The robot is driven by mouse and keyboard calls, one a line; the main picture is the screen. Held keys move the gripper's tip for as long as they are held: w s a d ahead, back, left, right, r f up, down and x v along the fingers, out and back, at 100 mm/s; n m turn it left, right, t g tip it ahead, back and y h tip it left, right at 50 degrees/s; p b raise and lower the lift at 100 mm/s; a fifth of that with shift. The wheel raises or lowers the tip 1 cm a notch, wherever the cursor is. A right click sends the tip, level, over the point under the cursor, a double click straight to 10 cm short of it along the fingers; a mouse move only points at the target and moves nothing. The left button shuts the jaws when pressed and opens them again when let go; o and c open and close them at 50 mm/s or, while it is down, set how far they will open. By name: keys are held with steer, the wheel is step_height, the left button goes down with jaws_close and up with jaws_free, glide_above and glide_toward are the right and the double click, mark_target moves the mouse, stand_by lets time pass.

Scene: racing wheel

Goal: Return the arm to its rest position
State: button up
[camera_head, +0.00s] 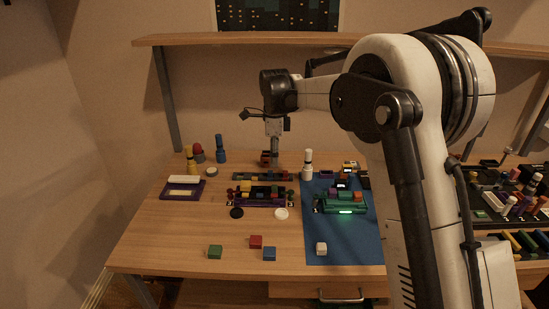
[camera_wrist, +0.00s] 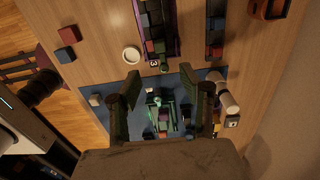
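My white and black arm reaches over the table from the right in the head view. My gripper (camera_head: 270,157) hangs pointing down above the back part of the table, behind the trays of blocks. In the wrist view my gripper (camera_wrist: 166,92) has its two dark fingers spread wide, with nothing between them. Below the fingers, the blue mat (camera_wrist: 190,80) and the green car-shaped tray (camera_wrist: 160,113) show.
A purple tray of blocks (camera_head: 260,203) and the green tray (camera_head: 345,210) stand mid-table. Loose cubes, including a red one (camera_head: 255,241), lie in front. A white bottle-like piece (camera_head: 308,165) stands near my gripper. A shelf (camera_head: 230,39) runs along the wall.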

steer(key=s+d+r+n+t, duration=0.2)
steer(key=s+d+r+n, duration=0.2)
steer(key=s+d+r, duration=0.4)
steer(key=s+d+r+n+t, duration=0.1)
steer(key=s+d+r+n, duration=0.4)
steer(key=s, duration=0.6)
steer(key=s+d+f+n+t, duration=0.1)
steer(key=s+d+f+n, duration=0.1)
steer(key=s, duration=0.5)
steer(key=s+d+f+n+t, duration=0.1)
steer(key=s+d+f+n, duration=0.2)
steer(key=s, duration=0.4)
steer(key=s+d+f+n+t, duration=0.2)
steer(key=s+d+n, duration=0.2)
steer(key=s, duration=0.3)
steer(key=shift+s+d+f, duration=0.15)
steer(key=shift+s+f, duration=0.1)
steer(key=shift+s, duration=0.1)
